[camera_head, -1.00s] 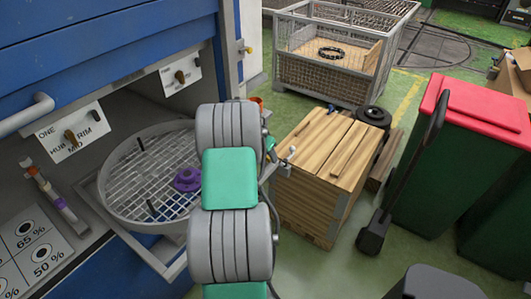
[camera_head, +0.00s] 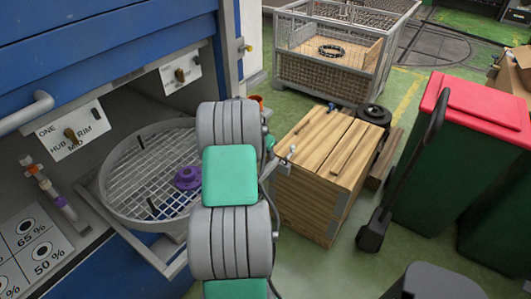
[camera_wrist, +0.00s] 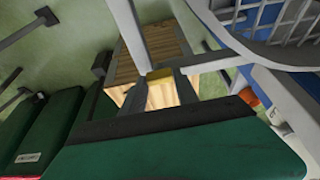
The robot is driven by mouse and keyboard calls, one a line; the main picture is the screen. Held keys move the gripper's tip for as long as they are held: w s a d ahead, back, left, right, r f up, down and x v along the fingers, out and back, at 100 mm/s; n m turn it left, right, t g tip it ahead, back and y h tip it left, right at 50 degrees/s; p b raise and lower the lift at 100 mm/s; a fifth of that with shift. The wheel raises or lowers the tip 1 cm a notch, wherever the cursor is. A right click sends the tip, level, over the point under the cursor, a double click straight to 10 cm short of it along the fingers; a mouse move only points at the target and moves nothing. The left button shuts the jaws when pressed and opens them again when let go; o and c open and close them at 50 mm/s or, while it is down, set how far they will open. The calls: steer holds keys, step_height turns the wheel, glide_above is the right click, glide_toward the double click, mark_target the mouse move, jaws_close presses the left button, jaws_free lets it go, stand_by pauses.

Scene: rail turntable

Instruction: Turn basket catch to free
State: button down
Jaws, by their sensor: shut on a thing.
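In the wrist view, my gripper (camera_wrist: 160,94) has its two dark fingers closed on a small yellow block. The block (camera_wrist: 160,80) sits at the end of a pale grey bar (camera_wrist: 131,30) and looks like the handle of the basket catch. In the head view, my arm hides the gripper and the catch. The round grey mesh basket (camera_head: 112,207) sits in its frame at the blue machine's opening, left of my arm. Its rim also shows at the upper right of the wrist view (camera_wrist: 233,40). I cannot tell how far the catch is turned.
A purple hub-shaped part (camera_head: 187,178) lies in the basket. A wooden crate (camera_head: 305,205) stands right of my arm, with a green red-lidded bin (camera_head: 440,165) further right. A mesh cage (camera_head: 320,75) is behind. A labelled selector plate (camera_head: 75,130) is on the machine.

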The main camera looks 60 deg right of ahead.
steer(key=shift+n+b, duration=0.3)
steer(key=shift+b, duration=0.05)
steer(key=n+t+b, duration=0.1)
steer(key=n, duration=0.1)
steer(key=n+b, duration=0.2)
steer(key=shift+s+f+t, duration=0.15)
steer(key=shift+s+t, duration=0.05)
steer(key=shift+t, duration=0.2)
steer(key=n+b, duration=0.1)
steer(key=n, duration=0.1)
steer(key=n+t+b, duration=0.1)
steer(key=n, duration=0.2)
steer(key=shift+s+d+t+y, duration=0.1)
steer(key=shift+t+y, duration=0.2)
steer(key=shift+y, duration=0.1)
steer(key=n+t+y+b, duration=0.1)
steer(key=n, duration=0.2)
steer(key=shift+s+d+n, duration=0.1)
steer(key=shift+n, duration=0.2)
steer(key=n+y, duration=0.1)
steer(key=n, duration=0.3)
steer(key=shift+r+n+t+y, duration=0.2)
steer(key=shift+n+t+y, duration=0.1)
steer(key=shift+y, duration=0.1)
steer(key=shift+d, duration=0.1)
steer(key=c, duration=0.9)
jaws_free()
